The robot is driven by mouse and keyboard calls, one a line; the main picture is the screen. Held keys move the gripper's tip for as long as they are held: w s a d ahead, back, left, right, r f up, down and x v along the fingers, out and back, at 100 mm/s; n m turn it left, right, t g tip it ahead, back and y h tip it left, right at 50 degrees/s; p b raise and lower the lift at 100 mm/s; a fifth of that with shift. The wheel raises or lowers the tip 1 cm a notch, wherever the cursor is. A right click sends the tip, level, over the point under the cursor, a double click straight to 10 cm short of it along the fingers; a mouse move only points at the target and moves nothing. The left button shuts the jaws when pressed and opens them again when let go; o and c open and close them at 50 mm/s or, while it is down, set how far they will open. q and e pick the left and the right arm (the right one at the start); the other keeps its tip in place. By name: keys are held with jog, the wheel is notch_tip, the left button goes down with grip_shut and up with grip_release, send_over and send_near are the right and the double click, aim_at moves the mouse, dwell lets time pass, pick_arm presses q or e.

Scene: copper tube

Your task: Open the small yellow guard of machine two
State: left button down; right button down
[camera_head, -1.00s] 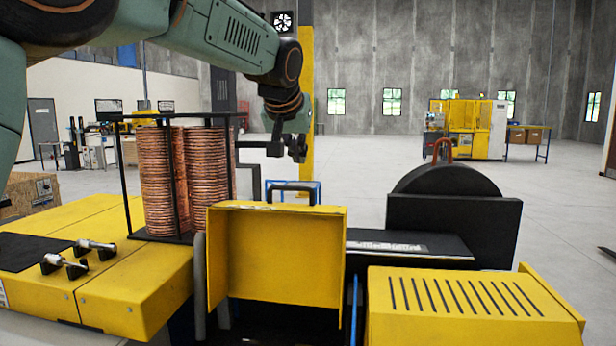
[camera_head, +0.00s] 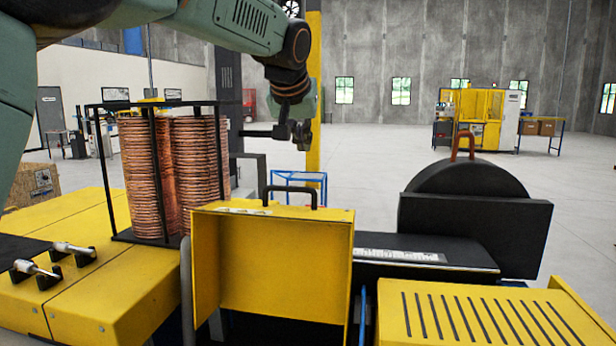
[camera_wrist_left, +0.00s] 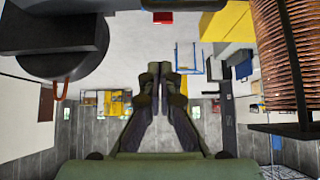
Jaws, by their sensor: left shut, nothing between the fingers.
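The small yellow guard (camera_head: 272,262) stands upright in the middle of the head view, with a hollow, walled side facing me. A black handle (camera_head: 290,190) rises from its top edge. My left gripper (camera_head: 302,138) is above and beyond the handle in the head view, apart from it, and pointing down. In the left wrist view its fingers (camera_wrist_left: 160,78) meet at the tips with nothing between them. The parts of the machine behind the guard are hidden. My right gripper is in neither view.
A black rack of copper coils (camera_head: 172,175) stands left of the guard on a yellow machine (camera_head: 110,270). A slotted yellow cover (camera_head: 470,315) is at the lower right. A black half-round part (camera_head: 470,182) stands behind it. Open floor lies beyond.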

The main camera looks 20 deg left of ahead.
pick_arm(q)
jog(key=shift+w+a+f+p, duration=0.1)
jog(key=shift+w+f+p, duration=0.35)
jog(key=shift+f, duration=0.95)
jog(key=shift+w+a+f+p, duration=0.15)
jog(key=shift+w+f+p, duration=0.35)
jog(key=shift+f, duration=0.95)
jog(key=shift+w+a+f+p, duration=0.1)
jog(key=shift+w+f+p, duration=0.35)
jog(key=shift+f, duration=0.95)
jog(key=shift+w+d+f, duration=0.1)
jog(key=shift+d, duration=0.2)
jog(key=shift+a, duration=0.15)
jog(key=shift+b, duration=0.35)
